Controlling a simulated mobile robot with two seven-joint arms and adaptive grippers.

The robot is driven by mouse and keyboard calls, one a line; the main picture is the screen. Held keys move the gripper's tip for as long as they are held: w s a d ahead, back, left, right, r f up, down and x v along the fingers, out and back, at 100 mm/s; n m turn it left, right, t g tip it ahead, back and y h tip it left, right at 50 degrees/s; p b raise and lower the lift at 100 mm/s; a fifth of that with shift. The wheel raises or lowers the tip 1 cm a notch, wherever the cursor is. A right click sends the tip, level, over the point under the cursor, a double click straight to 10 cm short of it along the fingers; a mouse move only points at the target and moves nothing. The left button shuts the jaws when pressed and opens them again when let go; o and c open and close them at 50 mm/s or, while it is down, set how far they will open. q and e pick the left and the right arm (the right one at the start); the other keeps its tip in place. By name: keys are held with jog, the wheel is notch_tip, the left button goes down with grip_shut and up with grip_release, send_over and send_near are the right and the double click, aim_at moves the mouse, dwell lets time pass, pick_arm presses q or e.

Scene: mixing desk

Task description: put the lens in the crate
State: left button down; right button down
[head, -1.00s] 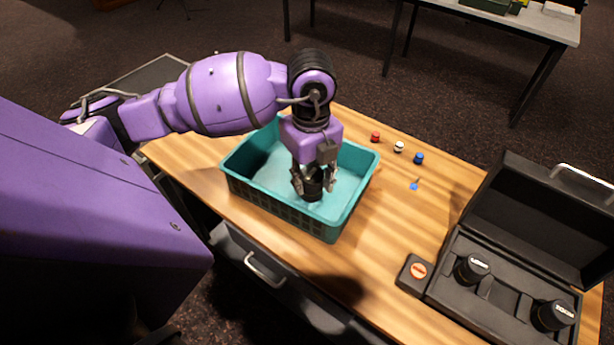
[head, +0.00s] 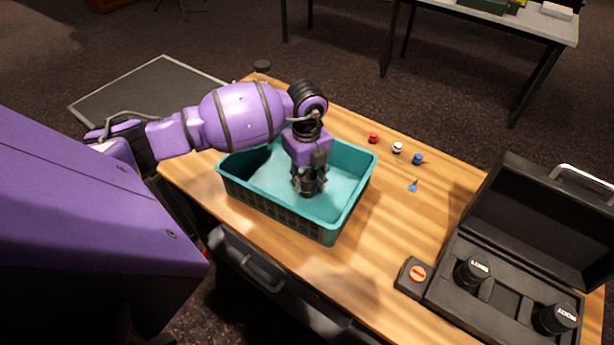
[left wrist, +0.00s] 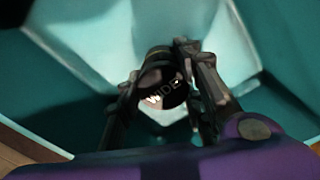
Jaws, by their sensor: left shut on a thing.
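The teal crate (head: 345,205) stands on the wooden desk, and its inside fills most of the left wrist view (left wrist: 85,55). My left gripper (head: 310,187) points down inside the crate and is shut on a black lens (head: 308,188). I cannot tell whether the lens touches the crate floor. Two other black lenses, one on the left (head: 472,271) and one on the right (head: 555,319), stand in the open black case. My right gripper is not in view.
The black case (head: 520,285) lies open at the right, lid up. A box with an orange button (head: 416,275) is beside it. Small red (head: 373,138), white (head: 397,147) and blue (head: 417,159) items and a blue pin (head: 412,186) lie right of the crate.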

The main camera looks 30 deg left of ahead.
aim_at(307, 175)
pick_arm(q)
jog(key=shift+r, duration=0.1)
jog(key=c, duration=1.2)
grip_release()
jog(key=shift+f, duration=0.2)
notch_tip(307, 175, up, 12)
jog(key=shift+r, duration=0.2)
